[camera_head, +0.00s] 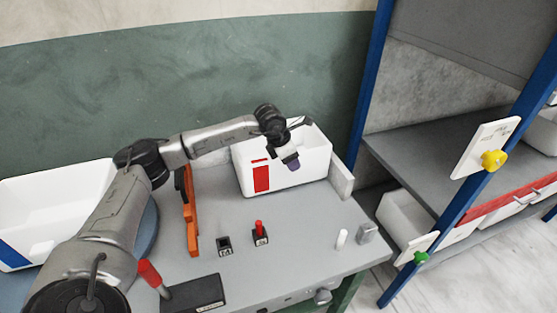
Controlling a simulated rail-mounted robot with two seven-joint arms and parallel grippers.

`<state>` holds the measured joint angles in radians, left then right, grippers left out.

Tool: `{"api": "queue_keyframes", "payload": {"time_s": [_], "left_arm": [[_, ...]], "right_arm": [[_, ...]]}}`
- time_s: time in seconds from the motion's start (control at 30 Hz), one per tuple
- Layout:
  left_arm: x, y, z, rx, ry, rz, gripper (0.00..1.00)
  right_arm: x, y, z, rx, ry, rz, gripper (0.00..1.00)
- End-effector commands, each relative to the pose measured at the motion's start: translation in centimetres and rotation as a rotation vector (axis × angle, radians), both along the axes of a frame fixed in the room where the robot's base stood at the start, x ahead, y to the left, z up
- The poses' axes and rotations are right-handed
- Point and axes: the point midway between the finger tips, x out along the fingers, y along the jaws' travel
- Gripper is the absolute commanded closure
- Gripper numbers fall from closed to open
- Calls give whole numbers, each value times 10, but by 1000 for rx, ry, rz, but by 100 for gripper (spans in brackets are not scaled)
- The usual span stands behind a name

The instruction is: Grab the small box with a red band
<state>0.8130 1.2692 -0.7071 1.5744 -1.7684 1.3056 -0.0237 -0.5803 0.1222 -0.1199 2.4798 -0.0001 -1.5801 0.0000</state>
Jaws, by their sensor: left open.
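The white box with a red band (312,170) stands on the grey worktable at the back, against the green wall. Its red patch is on the left part of its front face. My left arm reaches in from the left and ends over the box. My left gripper (291,163) points down with a dark purple tip, overlapping the box's front wall and rim in the picture. It is open and seems to hold nothing. Whether it touches the box, I cannot tell. My arm hides part of the box's rim. My right gripper is not in view.
An orange upright part (191,215) stands left of the box. Small black blocks, one with a red peg (259,228), sit in front. A white cylinder (342,238) is at the right. A blue-framed shelf (372,75) stands right. A blue-marked white bin (60,195) is left.

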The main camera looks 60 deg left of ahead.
Motion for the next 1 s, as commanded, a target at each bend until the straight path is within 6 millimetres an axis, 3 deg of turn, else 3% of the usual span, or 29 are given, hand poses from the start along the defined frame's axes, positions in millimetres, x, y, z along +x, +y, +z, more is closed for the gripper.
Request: {"api": "queue_keyframes", "payload": {"time_s": [0.6,1.0], "left_arm": [[0,0,-3,0,-1,0,54],[0,0,-4,0,0,0,92]], "right_arm": [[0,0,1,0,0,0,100],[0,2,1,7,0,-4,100]]}}
